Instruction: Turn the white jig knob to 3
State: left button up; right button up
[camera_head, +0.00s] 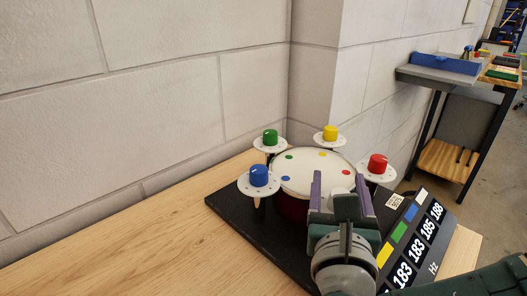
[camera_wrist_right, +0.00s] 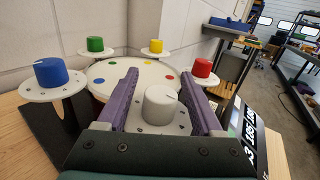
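The white jig knob (camera_wrist_right: 158,108) sits on a pale dial plate at the near side of the drum in the right wrist view. A short dark pointer line on its top points to the right; the plate's numbers are too small to read. My right gripper (camera_wrist_right: 158,80) is open, its purple fingers either side of the knob with a narrow gap on each side. In the head view my right gripper (camera_head: 340,184) hides the white knob. The drum (camera_head: 306,176) has a white head with coloured dots. My left gripper is not in view.
Blue (camera_head: 259,176), green (camera_head: 270,137), yellow (camera_head: 330,133) and red (camera_head: 378,164) knobs stand on dial plates around the drum. A black display (camera_head: 407,246) with coloured squares and numbers such as 183 and 185 is at the right. The wooden bench (camera_head: 130,250) is clear at left.

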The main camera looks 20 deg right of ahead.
jog(key=c, duration=0.9)
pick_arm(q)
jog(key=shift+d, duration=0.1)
pick_arm(e)
grip_shut()
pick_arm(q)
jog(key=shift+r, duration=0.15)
